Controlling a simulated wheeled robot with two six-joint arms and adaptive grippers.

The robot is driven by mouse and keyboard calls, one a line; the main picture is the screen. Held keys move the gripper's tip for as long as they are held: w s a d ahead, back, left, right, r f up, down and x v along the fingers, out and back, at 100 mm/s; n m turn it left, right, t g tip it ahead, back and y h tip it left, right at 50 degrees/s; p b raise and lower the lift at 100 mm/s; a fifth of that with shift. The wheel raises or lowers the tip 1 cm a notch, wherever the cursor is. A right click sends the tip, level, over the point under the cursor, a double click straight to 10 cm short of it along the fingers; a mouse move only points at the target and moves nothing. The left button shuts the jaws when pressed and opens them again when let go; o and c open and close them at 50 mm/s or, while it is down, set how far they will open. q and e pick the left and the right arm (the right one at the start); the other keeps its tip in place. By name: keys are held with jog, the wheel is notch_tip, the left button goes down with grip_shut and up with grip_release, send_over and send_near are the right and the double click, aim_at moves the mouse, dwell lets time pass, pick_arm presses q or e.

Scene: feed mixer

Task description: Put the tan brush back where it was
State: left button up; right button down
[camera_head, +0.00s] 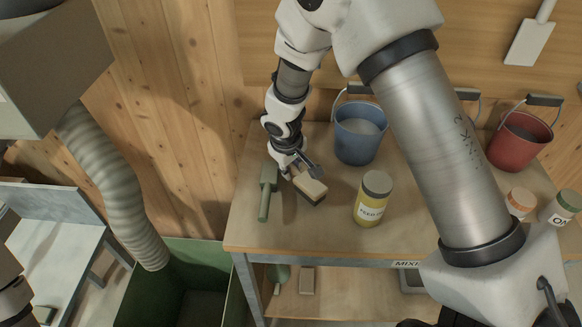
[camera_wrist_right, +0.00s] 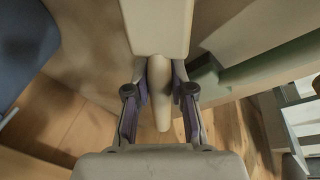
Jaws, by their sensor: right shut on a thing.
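The tan brush (camera_head: 311,186), a pale block with a dark underside, is at the left part of the wooden bench top (camera_head: 300,235). My right gripper (camera_head: 290,170) reaches down to it from behind and is shut on its handle. In the right wrist view the handle (camera_wrist_right: 158,95) sits between both fingers of the right gripper (camera_wrist_right: 160,100), with the brush's pale block (camera_wrist_right: 155,25) beyond. The brush is at or just above the bench top; I cannot tell whether it touches. My left gripper does not show.
A green tool (camera_head: 267,188) lies close left of the brush. A blue bucket (camera_head: 358,140) stands behind, a yellow feed jar (camera_head: 373,200) to the right, and a red bucket (camera_head: 518,140) further right. A green bin (camera_head: 210,252) is below left. The bench's front left is clear.

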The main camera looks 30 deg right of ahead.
jog(key=shift+w+f+b, duration=0.1)
jog(key=shift+f+b, duration=0.55)
jog(key=shift+f, duration=0.1)
jog(key=shift+r, duration=0.1)
jog(key=c, duration=1.3)
grip_release()
jog(key=shift+r+p, duration=0.3)
jog(key=shift+p, duration=0.05)
jog(key=shift+r+p, duration=0.6)
jog(key=shift+p, duration=0.1)
jog(key=p+v, duration=0.1)
jog(key=v, duration=1)
jog(key=shift+a+r, duration=0.15)
jog(key=shift+r, duration=0.05)
